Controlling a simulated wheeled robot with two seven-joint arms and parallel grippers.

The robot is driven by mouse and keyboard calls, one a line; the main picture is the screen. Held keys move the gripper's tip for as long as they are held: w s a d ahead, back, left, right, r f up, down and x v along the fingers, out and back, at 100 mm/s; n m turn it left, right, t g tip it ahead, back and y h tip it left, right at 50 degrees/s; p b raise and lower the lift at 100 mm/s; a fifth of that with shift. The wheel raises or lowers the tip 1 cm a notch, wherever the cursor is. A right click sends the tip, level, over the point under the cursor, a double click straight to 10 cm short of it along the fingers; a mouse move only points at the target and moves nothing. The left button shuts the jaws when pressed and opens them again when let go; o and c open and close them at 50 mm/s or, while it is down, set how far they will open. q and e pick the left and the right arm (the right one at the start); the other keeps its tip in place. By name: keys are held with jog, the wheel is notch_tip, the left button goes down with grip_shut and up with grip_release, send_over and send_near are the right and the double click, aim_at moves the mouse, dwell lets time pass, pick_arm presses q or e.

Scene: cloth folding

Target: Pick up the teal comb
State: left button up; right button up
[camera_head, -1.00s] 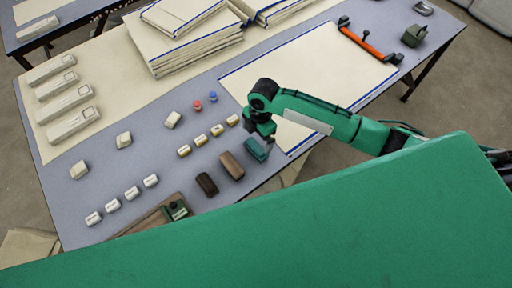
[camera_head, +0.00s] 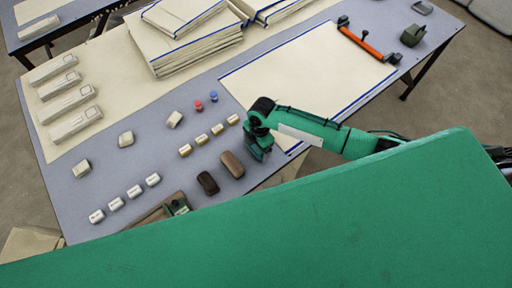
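The teal comb (camera_head: 259,154) is at the table's front edge, just right of a brown block. My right gripper (camera_head: 260,148) points down right over it and hides most of it. The fingers and the comb blend in colour, so I cannot tell whether the fingers are open or closed around it. My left gripper is not in view.
A brown block (camera_head: 232,165) and a dark brown block (camera_head: 208,183) lie left of the gripper. Small brass-ended pieces (camera_head: 201,140) lie behind them. A blue-edged cream sheet (camera_head: 310,70) lies flat at the right, with an orange-handled tool (camera_head: 362,42) on it.

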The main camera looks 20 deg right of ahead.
jog(key=shift+c, duration=1.2)
jog(key=shift+r, duration=0.15)
notch_tip(320, 180, up, 20)
jog(key=b, duration=0.3)
